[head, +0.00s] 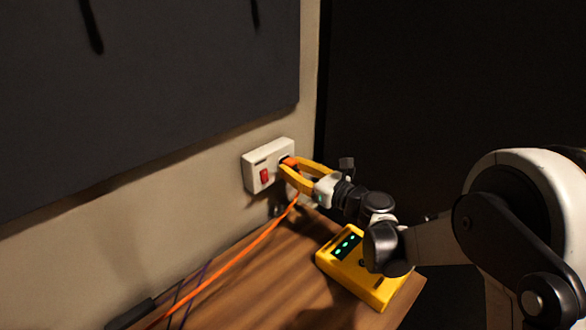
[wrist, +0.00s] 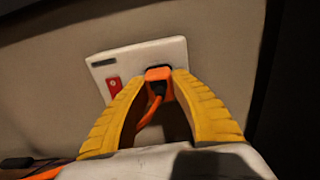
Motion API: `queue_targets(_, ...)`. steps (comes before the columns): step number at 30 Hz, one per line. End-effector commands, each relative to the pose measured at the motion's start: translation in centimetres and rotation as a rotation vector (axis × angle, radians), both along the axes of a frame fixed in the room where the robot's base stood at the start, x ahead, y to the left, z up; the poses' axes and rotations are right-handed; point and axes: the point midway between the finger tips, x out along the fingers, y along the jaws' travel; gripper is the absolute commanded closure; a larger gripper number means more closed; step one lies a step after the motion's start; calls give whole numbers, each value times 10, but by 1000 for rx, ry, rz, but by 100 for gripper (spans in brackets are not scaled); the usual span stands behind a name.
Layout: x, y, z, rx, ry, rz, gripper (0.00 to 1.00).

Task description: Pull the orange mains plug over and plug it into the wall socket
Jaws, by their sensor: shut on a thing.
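The white wall socket (head: 256,169) with a red switch is on the wall near its right end. It also shows in the wrist view (wrist: 127,62). My gripper (head: 284,167) has yellow fingers, which are shut on the orange plug (wrist: 158,73) right at the socket's face. In the wrist view the plug sits at the dark outlet opening, with its front against or inside it. The pins are hidden, so I cannot tell how deep it sits. The orange cable (head: 233,249) hangs from the plug and runs down left across the desk.
The wooden desk (head: 270,280) lies below the socket. A yellow box with a green-lit display (head: 353,270) stands on it under my arm. Dark purple cables (head: 197,280) and a dark object (head: 130,313) lie at the lower left. A dark panel (head: 150,90) covers the upper wall.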

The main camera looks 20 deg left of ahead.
Motion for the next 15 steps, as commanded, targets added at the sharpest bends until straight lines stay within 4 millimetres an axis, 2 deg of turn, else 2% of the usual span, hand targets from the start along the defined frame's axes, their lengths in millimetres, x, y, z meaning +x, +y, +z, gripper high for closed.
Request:
queue_targets(9, 3, 6, 0, 0, 0, 0, 100)
queue_targets(10, 3, 6, 0, 0, 0, 0, 63)
queue_targets(11, 3, 6, 0, 0, 0, 0, 54)
queue_targets(12, 3, 6, 0, 0, 0, 0, 50)
queue_targets(15, 3, 6, 0, 0, 0, 0, 50)
